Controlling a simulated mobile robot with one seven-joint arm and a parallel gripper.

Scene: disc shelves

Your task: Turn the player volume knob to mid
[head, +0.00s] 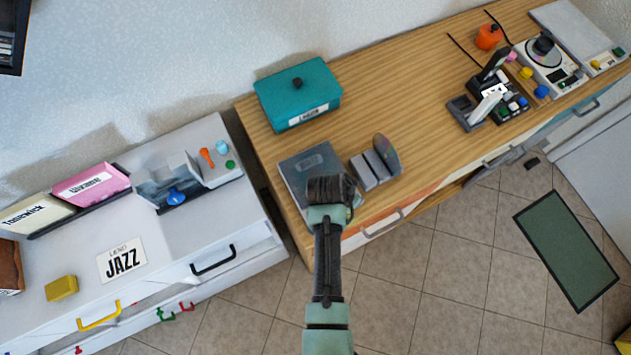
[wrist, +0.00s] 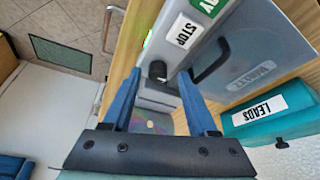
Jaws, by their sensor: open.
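The player shows in the wrist view as a silver-grey body (wrist: 185,42) with a white STOP label and a green label. A small black knob (wrist: 157,71) sticks out near its edge; I take it for the volume knob. My gripper (wrist: 158,78) is open, with one blue finger on each side of the knob in the picture. I cannot tell whether the fingertips reach around it or are short of it. In the head view my gripper (head: 333,190) is over the counter's front edge and hides the knob. The knob's pointer is too small to read.
A teal box (head: 298,95) stands behind on the wooden counter (head: 400,95). A grey rack (head: 370,172) with a disc is close on the right. The counter's middle is clear.

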